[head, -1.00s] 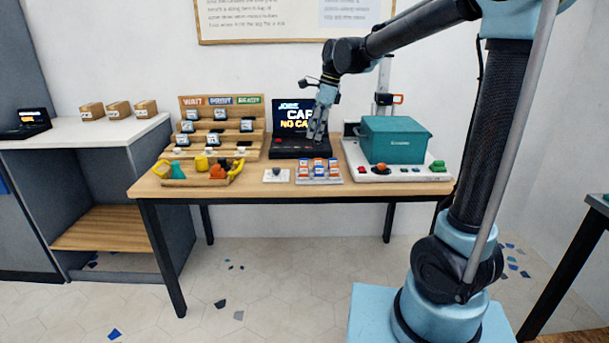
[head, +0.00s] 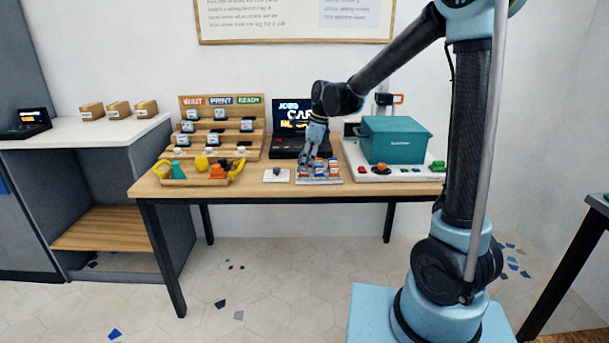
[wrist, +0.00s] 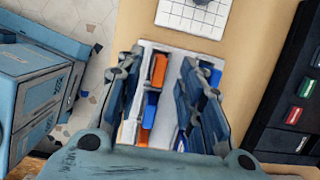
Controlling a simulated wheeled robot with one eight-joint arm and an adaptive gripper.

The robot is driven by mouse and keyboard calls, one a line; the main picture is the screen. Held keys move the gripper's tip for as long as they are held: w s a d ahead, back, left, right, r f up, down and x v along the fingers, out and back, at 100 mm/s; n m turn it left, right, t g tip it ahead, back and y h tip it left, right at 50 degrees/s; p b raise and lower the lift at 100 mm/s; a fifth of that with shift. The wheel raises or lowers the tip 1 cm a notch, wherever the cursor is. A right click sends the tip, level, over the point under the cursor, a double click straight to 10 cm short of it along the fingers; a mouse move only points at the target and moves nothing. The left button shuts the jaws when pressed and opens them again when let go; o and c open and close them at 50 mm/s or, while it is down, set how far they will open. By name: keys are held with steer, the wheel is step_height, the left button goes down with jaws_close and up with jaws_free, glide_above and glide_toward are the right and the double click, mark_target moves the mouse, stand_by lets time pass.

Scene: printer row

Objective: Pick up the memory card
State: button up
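The memory card cannot be singled out. Several small orange, blue and white card-like pieces (head: 322,171) sit in a pale tray (head: 320,181) at the table's front middle. In the wrist view an orange piece (wrist: 158,71) and a blue piece (wrist: 150,108) lie in the pale tray (wrist: 175,52) between my fingers. My gripper (head: 306,160) points down over the tray's left side and hides part of it. In the wrist view my gripper (wrist: 162,72) is open, with nothing visibly held. I cannot tell its exact height above the pieces.
A black terminal (head: 286,149) with a lit screen stands behind the tray. A white pad with a grey knob (head: 276,175) lies left, and a wooden rack (head: 222,128) stands behind it. A teal box (head: 395,140) on a white base is at right.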

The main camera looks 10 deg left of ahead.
steer(key=shift+a+f, duration=0.15)
steer(key=shift+f, duration=0.35)
jaws_close()
